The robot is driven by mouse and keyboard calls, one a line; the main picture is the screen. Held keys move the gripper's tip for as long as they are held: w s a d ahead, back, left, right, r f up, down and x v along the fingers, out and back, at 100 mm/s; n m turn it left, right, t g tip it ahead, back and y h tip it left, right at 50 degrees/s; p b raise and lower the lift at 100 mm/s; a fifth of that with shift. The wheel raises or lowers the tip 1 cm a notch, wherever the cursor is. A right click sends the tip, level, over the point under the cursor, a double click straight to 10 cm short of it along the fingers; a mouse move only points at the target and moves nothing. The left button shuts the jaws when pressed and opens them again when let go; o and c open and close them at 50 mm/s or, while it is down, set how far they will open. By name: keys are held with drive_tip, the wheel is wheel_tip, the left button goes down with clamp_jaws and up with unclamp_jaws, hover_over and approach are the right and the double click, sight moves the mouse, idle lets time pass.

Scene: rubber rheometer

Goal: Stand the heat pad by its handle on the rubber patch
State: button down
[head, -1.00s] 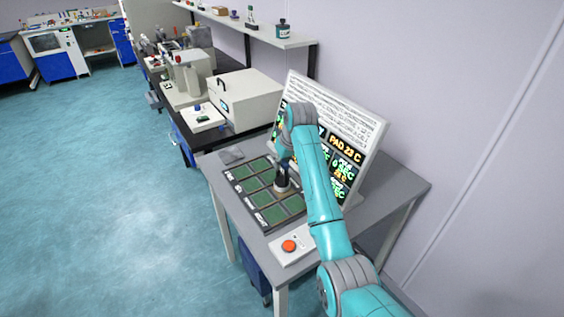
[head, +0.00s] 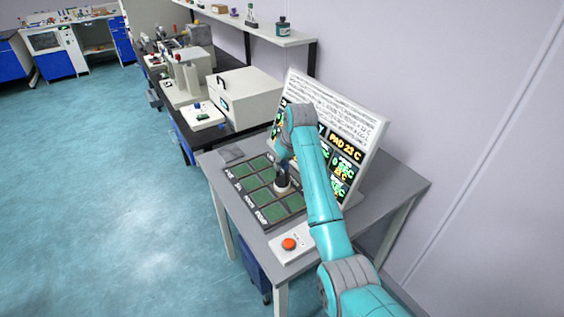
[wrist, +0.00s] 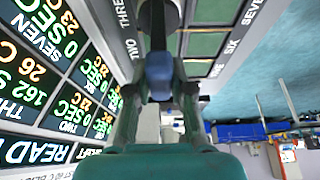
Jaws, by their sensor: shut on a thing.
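My gripper (wrist: 158,92) is shut on the blue handle (wrist: 159,72) of the heat pad in the wrist view. In the head view the heat pad (head: 282,188) shows as a pale round base with a dark upper part, under the end of my arm. It is upright over the right-hand column of a dark board (head: 241,199) with green rubber patches (head: 268,213). The patch directly under the pad is hidden. I cannot tell whether the pad touches the board. The wrist view shows green patches (wrist: 206,44) beside labels such as TWO, THREE, SIX and SEVEN.
A large tilted display panel (head: 345,128) stands close behind the board, reading PAD 23 C. A red button on a white box (head: 289,244) sits at the table's front. The table's right side is bare.

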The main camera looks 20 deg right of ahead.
drive_tip(key=shift+f, duration=0.1)
idle(0.3)
drive_tip(key=c, duration=0.9)
unclamp_jaws()
drive_tip(key=shift+c, duration=0.2)
drive_tip(key=shift+f, duration=0.15)
drive_tip(key=v, duration=1.2)
